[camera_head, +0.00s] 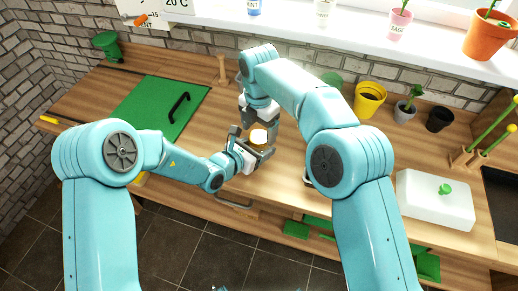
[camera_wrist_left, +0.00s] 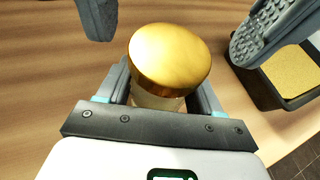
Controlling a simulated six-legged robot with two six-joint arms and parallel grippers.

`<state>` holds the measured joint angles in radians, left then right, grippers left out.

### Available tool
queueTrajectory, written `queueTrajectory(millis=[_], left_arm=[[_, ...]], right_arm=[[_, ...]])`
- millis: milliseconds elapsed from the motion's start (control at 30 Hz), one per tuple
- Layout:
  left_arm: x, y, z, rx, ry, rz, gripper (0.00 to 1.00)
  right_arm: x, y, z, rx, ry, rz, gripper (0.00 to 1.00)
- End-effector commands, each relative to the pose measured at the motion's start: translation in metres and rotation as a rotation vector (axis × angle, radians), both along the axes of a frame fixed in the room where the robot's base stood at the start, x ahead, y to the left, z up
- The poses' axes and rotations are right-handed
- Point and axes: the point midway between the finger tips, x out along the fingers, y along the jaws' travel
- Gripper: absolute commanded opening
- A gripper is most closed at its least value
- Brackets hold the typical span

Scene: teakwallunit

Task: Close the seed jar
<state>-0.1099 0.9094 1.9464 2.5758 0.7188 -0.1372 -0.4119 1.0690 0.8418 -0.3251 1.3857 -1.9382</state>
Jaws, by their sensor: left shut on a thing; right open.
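The seed jar (camera_wrist_left: 158,100) stands in the left wrist view with a gold lid (camera_wrist_left: 170,55) on its top. The lid also shows in the head view (camera_head: 258,136); I cannot tell whether it is fully seated. My left gripper (camera_head: 250,148) is shut on the jar body below the lid, with one finger on each side. Most of the jar body is hidden by the lid and the gripper. My right gripper (camera_head: 259,119) is open, just above the jar in the head view. Its two fingers stand apart from the lid in the left wrist view.
A dark-rimmed thing with a yellow face (camera_wrist_left: 292,77) lies right of the jar. Pots, including a yellow one (camera_head: 369,97), stand at the back. A white lidded box (camera_head: 433,202) is at the right.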

Motion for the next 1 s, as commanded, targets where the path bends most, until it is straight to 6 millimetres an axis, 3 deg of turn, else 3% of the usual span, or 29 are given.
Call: queueTrajectory(millis=[200,467,500,667,700,1000], left_arm=[[0.0,0.0,0.0,-0.001,-0.001,0.0,0.0],[0.0,0.0,0.0,-0.001,-0.001,0.0,0.0],[0.0,0.0,0.0,-0.001,-0.001,0.0,0.0],[0.0,0.0,0.0,0.0,-0.001,0.001,0.0],[0.0,0.0,0.0,0.0,-0.001,0.001,0.0],[0.001,0.001,0.001,-0.001,0.0,0.004,0.0]], right_arm=[[0.0,0.0,-0.017,0.001,-0.001,0.0,0.81],[0.0,0.0,-0.018,0.001,-0.001,0.0,0.81],[0.0,0.0,-0.018,0.001,-0.001,0.0,0.78],[0.0,0.0,-0.018,0.0,0.0,0.0,0.26],[0.0,0.0,-0.018,0.0,0.0,0.0,0.22],[0.0,0.0,-0.018,-0.001,0.002,-0.043,0.2]])
